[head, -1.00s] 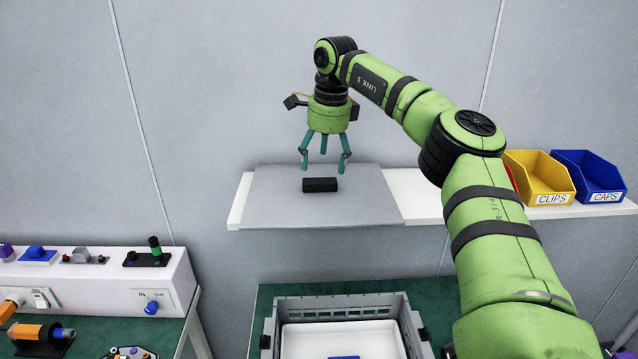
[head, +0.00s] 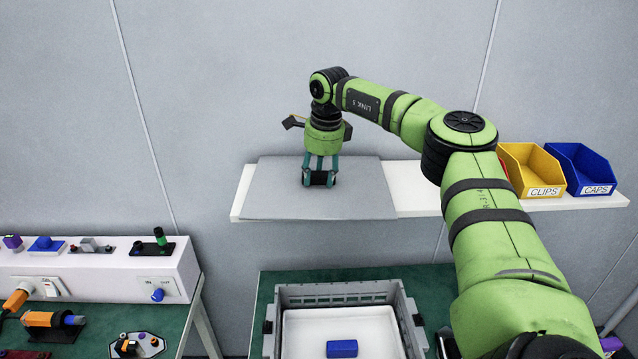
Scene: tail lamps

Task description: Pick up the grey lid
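A small dark, nearly black block (head: 319,180) lies on a flat grey sheet (head: 270,200) on the white wall shelf. My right gripper (head: 320,179) points straight down at this block. Its teal fingers are drawn in around the block and cover its ends; they look closed on it. The block still appears to rest on the sheet. My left gripper is not in view.
A yellow CLIPS bin (head: 531,172) and a blue CAPS bin (head: 583,172) stand on the shelf at right. Below is a grey crate (head: 340,292) with a white tray (head: 300,335) and a blue block (head: 342,348). A white console (head: 100,272) stands at left.

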